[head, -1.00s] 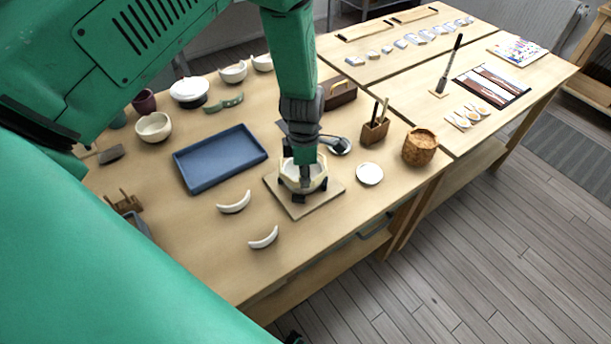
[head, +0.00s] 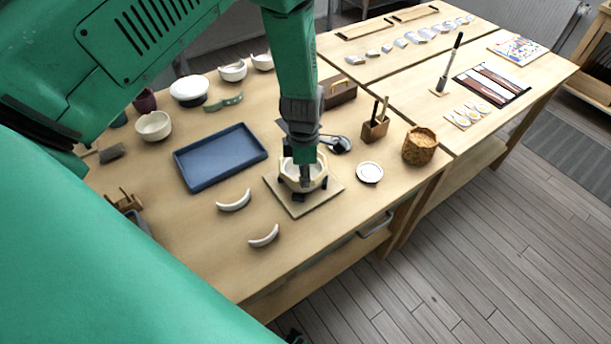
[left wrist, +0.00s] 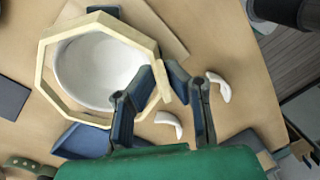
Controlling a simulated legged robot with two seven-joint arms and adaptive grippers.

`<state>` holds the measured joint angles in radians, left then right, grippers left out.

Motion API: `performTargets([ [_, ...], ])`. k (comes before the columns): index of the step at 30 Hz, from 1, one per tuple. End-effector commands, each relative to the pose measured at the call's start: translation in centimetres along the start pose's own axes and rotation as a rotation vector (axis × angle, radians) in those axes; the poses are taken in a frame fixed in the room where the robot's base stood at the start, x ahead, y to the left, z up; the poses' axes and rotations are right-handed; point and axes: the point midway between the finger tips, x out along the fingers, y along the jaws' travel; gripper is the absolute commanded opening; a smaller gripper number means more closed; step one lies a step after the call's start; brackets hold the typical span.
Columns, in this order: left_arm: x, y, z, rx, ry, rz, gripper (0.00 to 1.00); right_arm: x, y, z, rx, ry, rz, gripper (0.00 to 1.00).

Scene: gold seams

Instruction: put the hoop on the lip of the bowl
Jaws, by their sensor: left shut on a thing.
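The hoop (left wrist: 48,68), a pale wooden octagonal ring, is in my left gripper in the left wrist view. My left gripper (left wrist: 160,82) is shut on the hoop's right side; in the head view the gripper (head: 303,183) points straight down at the bowl. The white bowl (left wrist: 100,70) shows through the hoop's opening, and the hoop's frame surrounds its rim in that view. In the head view the bowl (head: 296,172) stands on a square board (head: 295,209), partly hidden by the fingers. I cannot tell whether hoop and lip touch.
A blue tray (head: 220,182) lies left of the board. Two curved white shards (head: 234,203) (head: 264,238) lie in front. A small white dish (head: 369,173), a brush holder (head: 375,130) and a woven basket (head: 420,147) stand to the right.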

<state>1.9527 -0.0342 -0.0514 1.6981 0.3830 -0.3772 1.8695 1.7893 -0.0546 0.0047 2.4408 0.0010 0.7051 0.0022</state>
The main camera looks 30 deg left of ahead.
Motion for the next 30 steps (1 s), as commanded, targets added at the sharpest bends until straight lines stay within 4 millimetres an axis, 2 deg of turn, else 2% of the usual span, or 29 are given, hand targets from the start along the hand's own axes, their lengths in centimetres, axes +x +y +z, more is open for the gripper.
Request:
performTargets([
  [30, 0.98, 0.14, 0.00, 0.000, 0.000, 0.000, 0.00, 0.43, 0.00, 0.02, 0.000, 0.000, 0.000, 0.40],
])
